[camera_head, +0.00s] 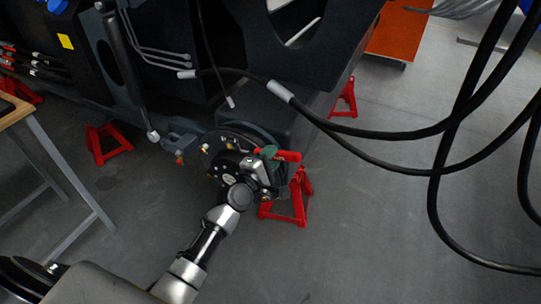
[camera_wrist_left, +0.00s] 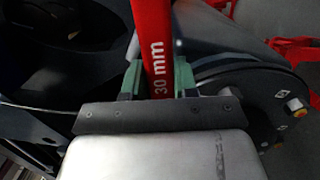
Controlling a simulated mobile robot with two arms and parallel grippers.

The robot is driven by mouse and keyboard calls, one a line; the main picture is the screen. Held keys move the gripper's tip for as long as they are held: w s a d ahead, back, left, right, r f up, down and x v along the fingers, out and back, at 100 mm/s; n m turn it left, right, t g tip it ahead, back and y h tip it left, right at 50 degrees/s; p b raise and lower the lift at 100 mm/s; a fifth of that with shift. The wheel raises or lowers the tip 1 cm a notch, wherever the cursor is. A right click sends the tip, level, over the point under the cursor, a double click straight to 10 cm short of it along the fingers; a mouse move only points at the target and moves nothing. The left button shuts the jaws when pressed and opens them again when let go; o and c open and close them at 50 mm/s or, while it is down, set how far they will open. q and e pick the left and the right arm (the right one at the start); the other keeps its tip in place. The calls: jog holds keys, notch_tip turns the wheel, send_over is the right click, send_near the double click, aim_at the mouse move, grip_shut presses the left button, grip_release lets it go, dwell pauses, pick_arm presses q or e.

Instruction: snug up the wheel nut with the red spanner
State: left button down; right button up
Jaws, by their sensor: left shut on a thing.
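The red spanner (camera_wrist_left: 157,40), marked "30 mm", stands between the green-padded fingers of my left gripper (camera_wrist_left: 158,80) in the left wrist view. The gripper is shut on it. In the head view my left gripper (camera_head: 268,154) is in front of the wheel hub (camera_head: 212,142), and a short red length of the spanner (camera_head: 290,156) shows to its right. The hub also shows at the right of the left wrist view (camera_wrist_left: 240,105), with brass-coloured wheel nuts (camera_wrist_left: 295,104) on its face. The spanner's working end is hidden, so I cannot tell whether it touches a nut. My right gripper is out of view.
A red axle stand (camera_head: 299,200) stands just right of the hub, another (camera_head: 107,142) at left. The dark chassis (camera_head: 300,75) is above. Black hoses (camera_head: 400,137) hang across the right. A bench (camera_head: 50,150) is at left. Grey floor lies open in front.

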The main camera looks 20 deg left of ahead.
pick_arm(q)
jog(key=shift+d+f+m+b, duration=0.15)
jog(key=shift+f+m+b, duration=0.15)
jog(key=shift+f+m, duration=0.25)
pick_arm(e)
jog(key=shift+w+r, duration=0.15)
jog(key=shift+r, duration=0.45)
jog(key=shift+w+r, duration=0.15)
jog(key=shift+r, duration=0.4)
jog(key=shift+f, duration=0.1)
pick_arm(q)
jog(key=shift+s+a+r+n+p, duration=0.15)
jog(key=shift+s+p, duration=0.2)
jog(key=shift+s, duration=0.6)
jog(key=shift+s+a+r+n+p, duration=0.1)
jog(key=shift+s+p, duration=0.25)
jog(key=shift+s, duration=0.8)
jog(key=s, duration=0.7)
jog(key=shift+s+a+p, duration=0.25)
jog(key=shift+s+p, duration=0.05)
jog(key=shift+p, duration=0.05)
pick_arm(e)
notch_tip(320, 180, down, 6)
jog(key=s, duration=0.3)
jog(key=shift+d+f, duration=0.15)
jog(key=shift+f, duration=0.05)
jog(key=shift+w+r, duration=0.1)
